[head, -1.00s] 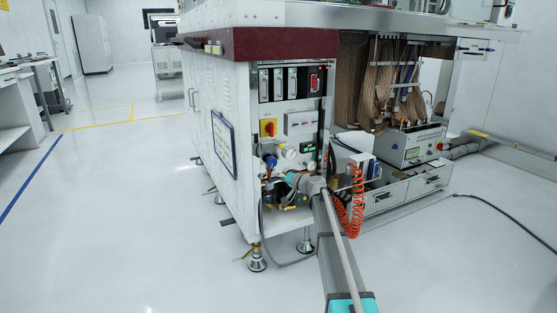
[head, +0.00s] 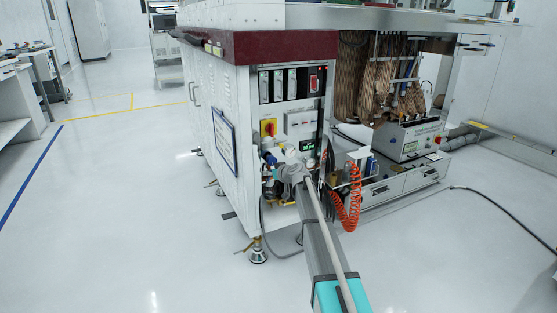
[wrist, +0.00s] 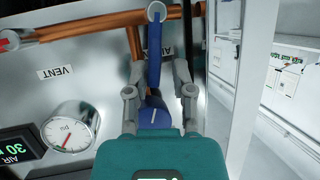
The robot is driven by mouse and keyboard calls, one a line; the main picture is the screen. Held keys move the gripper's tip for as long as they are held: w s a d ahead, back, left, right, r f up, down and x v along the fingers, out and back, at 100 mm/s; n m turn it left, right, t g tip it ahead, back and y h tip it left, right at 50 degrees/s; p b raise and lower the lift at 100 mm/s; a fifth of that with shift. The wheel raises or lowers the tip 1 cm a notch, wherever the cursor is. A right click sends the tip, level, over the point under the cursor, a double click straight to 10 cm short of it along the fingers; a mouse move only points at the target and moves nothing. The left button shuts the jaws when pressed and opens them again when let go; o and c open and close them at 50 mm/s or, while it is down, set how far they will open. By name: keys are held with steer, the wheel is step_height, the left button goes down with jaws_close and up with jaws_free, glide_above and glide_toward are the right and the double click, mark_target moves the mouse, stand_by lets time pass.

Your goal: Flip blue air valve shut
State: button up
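The blue air valve lever (wrist: 154,55) stands upright in the wrist view, hanging down from a round pivot on a copper pipe, in front of a partly hidden label. My gripper (wrist: 158,72) is open, with one grey finger on each side of the lever. A gap shows on both sides, wider on the left. A blue round part (wrist: 153,112) with a white line lies below the lever, partly covered by my teal gripper body. In the head view, my wrist reaches the lower panel of the white cabinet and hides my fingers and the lever.
A copper pipe (wrist: 90,27) runs across the top. A panel edge (wrist: 215,110) stands close on the right. An orange coiled hose (head: 350,205) hangs beside my arm.

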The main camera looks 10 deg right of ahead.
steer(key=a+r+p+v, duration=0.15)
steer(key=p+v, duration=0.55)
steer(key=v, duration=0.7)
steer(key=s+a+r+g+h+p, duration=0.1)
steer(key=s+a+r+g+p, duration=0.4)
steer(key=s+r+p, duration=0.5)
steer(key=s+p, duration=0.2)
steer(key=p, duration=0.4)
steer(key=shift+a+r, duration=0.2)
steer(key=shift+a, duration=0.15)
stand_by(0.6)
steer(key=s+f+m+g+h, duration=0.2)
steer(key=s+g, duration=0.1)
steer(key=s, duration=0.8)
steer(key=s+f+m+g+h, duration=0.2)
steer(key=s+f+g+h, duration=0.1)
steer(key=s, duration=0.9)
steer(key=shift+d+f+m+g, duration=0.2)
steer(key=shift+d+m+g, duration=0.1)
steer(key=shift+d+g, duration=0.25)
